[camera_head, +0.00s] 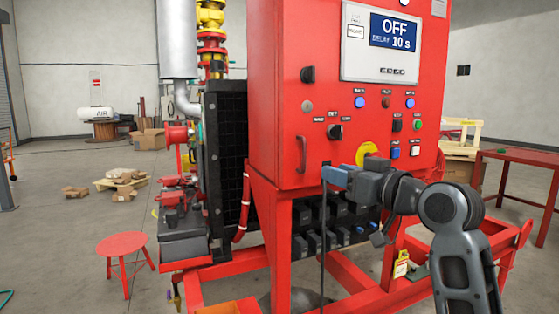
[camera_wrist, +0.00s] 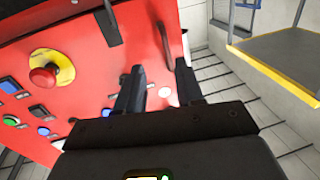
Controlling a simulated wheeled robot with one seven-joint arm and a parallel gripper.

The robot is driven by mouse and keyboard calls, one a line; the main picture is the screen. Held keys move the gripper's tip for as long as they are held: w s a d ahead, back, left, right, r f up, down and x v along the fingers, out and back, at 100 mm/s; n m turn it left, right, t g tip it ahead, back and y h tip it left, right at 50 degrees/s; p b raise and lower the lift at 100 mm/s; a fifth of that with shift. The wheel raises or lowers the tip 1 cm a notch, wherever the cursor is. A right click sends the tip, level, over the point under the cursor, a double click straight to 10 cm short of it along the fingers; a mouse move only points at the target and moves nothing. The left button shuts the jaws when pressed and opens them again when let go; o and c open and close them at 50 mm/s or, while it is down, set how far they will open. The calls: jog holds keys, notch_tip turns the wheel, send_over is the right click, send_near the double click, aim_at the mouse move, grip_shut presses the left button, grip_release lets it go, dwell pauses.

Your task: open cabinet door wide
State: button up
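The red cabinet (camera_head: 275,95) stands on a red skid frame. Its front door face carries a screen (camera_head: 388,45) reading OFF, with knobs and buttons, and looks closed. A red bar handle (camera_head: 301,154) is on the door's lower left; in the wrist view the handle (camera_wrist: 163,42) lies just beyond and between my fingertips. My gripper (camera_head: 328,175) is in front of the door, below and right of the handle in the head view. In the wrist view my gripper (camera_wrist: 159,75) is open, with its two dark fingers apart and nothing between them. Contact with the door cannot be told.
A red emergency button on a yellow plate (camera_wrist: 50,70) and several buttons sit beside my fingers. A black radiator (camera_head: 226,150) is left of the cabinet. A red stool (camera_head: 122,245) stands on the left floor, a red table (camera_head: 520,160) at right. Left floor is mostly clear.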

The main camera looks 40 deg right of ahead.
aim_at(312, 155)
jog(key=shift+n, duration=0.4)
jog(key=w, duration=0.2)
jog(key=w+r, duration=0.1)
jog(key=w, duration=0.2)
jog(key=w+r, duration=0.1)
jog(key=w, duration=0.2)
jog(key=shift+w+r+p, duration=0.2)
jog(key=shift+p, duration=0.2)
grip_shut()
dwell(0.8)
